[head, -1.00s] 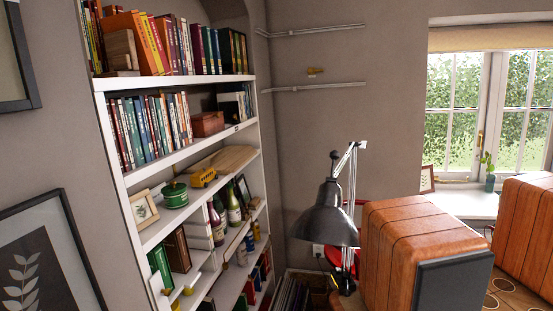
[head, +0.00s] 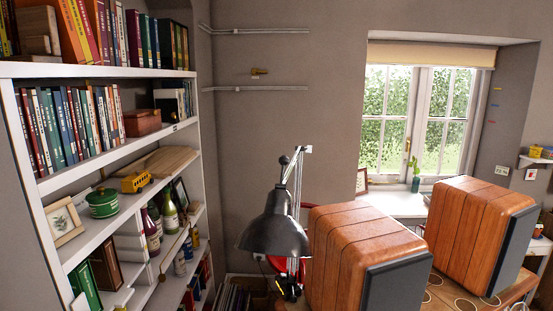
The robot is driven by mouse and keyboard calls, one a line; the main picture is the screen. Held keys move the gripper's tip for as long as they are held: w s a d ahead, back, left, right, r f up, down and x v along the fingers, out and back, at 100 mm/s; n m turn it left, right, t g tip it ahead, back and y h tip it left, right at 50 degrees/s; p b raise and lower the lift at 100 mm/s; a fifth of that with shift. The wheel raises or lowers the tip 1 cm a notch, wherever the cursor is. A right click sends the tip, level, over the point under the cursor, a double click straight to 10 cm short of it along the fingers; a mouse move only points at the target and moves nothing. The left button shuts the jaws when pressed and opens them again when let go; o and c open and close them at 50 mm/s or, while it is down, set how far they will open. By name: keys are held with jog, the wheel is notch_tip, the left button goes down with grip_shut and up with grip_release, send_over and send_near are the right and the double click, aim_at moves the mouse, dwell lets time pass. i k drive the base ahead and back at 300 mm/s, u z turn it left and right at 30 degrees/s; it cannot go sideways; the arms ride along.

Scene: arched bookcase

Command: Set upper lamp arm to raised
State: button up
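A desk lamp has a dark metal shade (head: 274,236) that faces down, with a round knob above it. Its upper lamp arm (head: 296,180) shows as thin pale rods behind the shade, topped by a small bracket near the wall. The lamp stands right of the bookcase and left of the wooden speaker boxes. Its base is hidden low in the picture. My gripper is not in this view.
A white bookcase (head: 110,70) with books, a green pot (head: 103,202) and a yellow toy bus (head: 136,182) fills the left. Two wooden speakers (head: 360,255) (head: 475,235) stand on the desk at right. A window (head: 415,120) is behind.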

aim_at(293, 164)
jog(key=z, duration=0.05)
jog(key=i, duration=1.55)
